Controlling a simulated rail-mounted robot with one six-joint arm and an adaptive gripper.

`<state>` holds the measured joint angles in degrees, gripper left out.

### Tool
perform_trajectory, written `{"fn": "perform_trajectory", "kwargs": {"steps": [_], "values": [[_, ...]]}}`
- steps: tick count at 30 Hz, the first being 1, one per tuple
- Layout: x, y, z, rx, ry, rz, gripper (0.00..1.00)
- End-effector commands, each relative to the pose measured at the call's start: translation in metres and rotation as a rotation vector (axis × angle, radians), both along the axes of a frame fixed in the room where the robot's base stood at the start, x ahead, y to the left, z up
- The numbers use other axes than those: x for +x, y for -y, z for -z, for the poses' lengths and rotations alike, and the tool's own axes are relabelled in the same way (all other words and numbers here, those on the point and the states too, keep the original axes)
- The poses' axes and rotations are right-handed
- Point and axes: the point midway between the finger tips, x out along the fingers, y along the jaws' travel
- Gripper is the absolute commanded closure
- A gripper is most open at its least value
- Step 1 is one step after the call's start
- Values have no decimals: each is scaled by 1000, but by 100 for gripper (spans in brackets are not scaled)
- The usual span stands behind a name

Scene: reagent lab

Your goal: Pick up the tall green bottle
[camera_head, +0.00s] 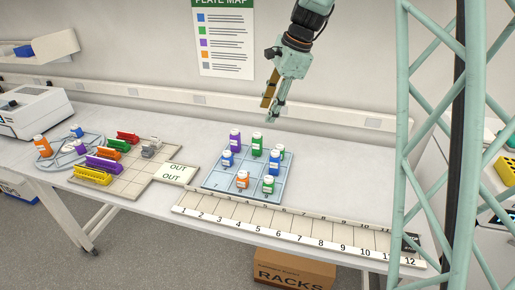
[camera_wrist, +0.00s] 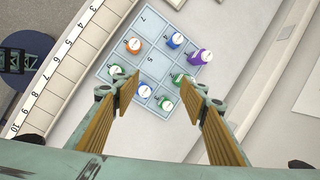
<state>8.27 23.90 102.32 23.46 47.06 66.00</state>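The tall green bottle (camera_head: 257,143) stands upright with a white cap in the back middle of the blue numbered rack (camera_head: 209,184). It stands right of a tall purple bottle (camera_head: 235,139). My gripper (camera_head: 272,110) is above and behind the rack, apart from the bottles. In the wrist view my gripper (camera_wrist: 160,88) is open with nothing between its fingers. The tall green bottle's white cap (camera_wrist: 177,77) shows there near the right fingertip, which lies close to its body in the picture.
Short green bottles (camera_head: 280,152) (camera_head: 268,184), blue bottles (camera_head: 226,159) (camera_head: 274,163) and an orange bottle (camera_head: 242,180) share the rack. A numbered strip (camera_head: 290,222) runs in front. Coloured racks (camera_head: 104,164) stand left. A green lattice column (camera_head: 438,130) stands right.

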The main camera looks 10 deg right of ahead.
Motion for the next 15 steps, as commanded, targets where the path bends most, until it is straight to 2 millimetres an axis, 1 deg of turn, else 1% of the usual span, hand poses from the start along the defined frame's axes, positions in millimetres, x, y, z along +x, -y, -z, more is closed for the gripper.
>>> {"fn": "perform_trajectory", "kwargs": {"steps": [1, 3, 15], "values": [[8, 2, 7, 9, -10, 24, 60], [19, 4, 16, 22, -20, 59, 60], [75, 18, 72, 94, -88, 256, 60]]}}
